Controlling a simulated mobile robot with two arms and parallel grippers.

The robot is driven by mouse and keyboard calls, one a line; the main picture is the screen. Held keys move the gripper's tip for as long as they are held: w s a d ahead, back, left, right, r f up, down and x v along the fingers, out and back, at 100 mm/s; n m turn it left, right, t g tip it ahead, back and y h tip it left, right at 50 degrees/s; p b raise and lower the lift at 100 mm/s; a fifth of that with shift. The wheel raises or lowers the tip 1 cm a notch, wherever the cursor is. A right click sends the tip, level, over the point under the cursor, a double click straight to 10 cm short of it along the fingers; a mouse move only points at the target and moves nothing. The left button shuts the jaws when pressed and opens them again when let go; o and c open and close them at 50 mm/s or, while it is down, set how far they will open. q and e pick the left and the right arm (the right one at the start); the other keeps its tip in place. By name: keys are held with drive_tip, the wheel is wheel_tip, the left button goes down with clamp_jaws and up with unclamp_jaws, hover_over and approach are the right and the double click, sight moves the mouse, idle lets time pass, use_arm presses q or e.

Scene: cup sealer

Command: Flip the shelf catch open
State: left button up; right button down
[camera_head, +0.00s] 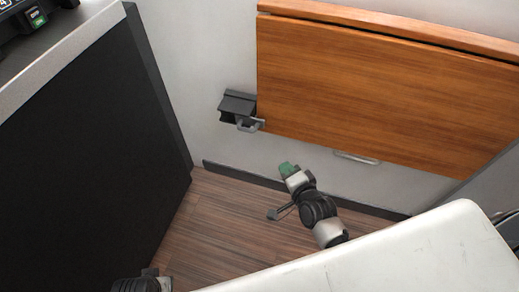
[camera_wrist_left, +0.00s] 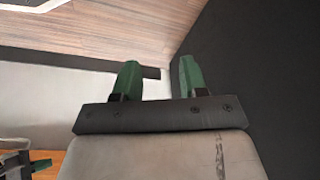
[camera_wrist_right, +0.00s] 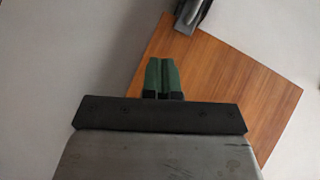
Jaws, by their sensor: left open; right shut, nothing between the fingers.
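A folding wooden shelf (camera_head: 390,90) hangs flat against the wall. A dark grey catch (camera_head: 238,107) with a light grey lever is at its lower left corner. The lever overlaps the shelf's edge. My right gripper (camera_head: 287,168) is shut and empty, below and to the right of the catch, apart from it. In the right wrist view its green fingers (camera_wrist_right: 162,76) are together, with the catch (camera_wrist_right: 190,14) at the top edge, partly cut off.
A metal handle (camera_head: 357,158) sits under the shelf's lower edge. A black cabinet (camera_head: 90,150) with a grey top stands on the left. A dark skirting board (camera_head: 240,174) runs along the wall. The wooden floor (camera_head: 215,225) between is clear.

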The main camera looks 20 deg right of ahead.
use_arm(q)
drive_tip(key=shift+w+v, duration=0.25)
drive_tip(key=shift+v, duration=0.75)
use_arm(e)
drive_tip(key=r, duration=0.1)
drive_tip(key=w+r+m+t, duration=0.1)
drive_tip(key=r, duration=0.1)
drive_tip(key=shift+d+r, duration=0.1)
drive_tip(key=shift+r, duration=0.15)
use_arm(q)
drive_tip(key=shift+r+b, duration=0.15)
drive_tip(key=shift+b, duration=0.15)
use_arm(e)
drive_tip(key=b, duration=0.3)
approach(256, 130)
drive_tip(key=w+d+f, duration=0.1)
drive_tip(key=w+d, duration=0.1)
drive_tip(key=w, duration=0.3)
drive_tip(key=w+a, duration=0.2)
drive_tip(key=shift+w+a+f, duration=0.1)
drive_tip(key=shift+a+f, duration=0.2)
drive_tip(key=shift+a, duration=0.05)
use_arm(q)
drive_tip(key=v, duration=0.7)
drive_tip(key=shift+r+t, duration=0.4)
drive_tip(key=shift+a, duration=0.1)
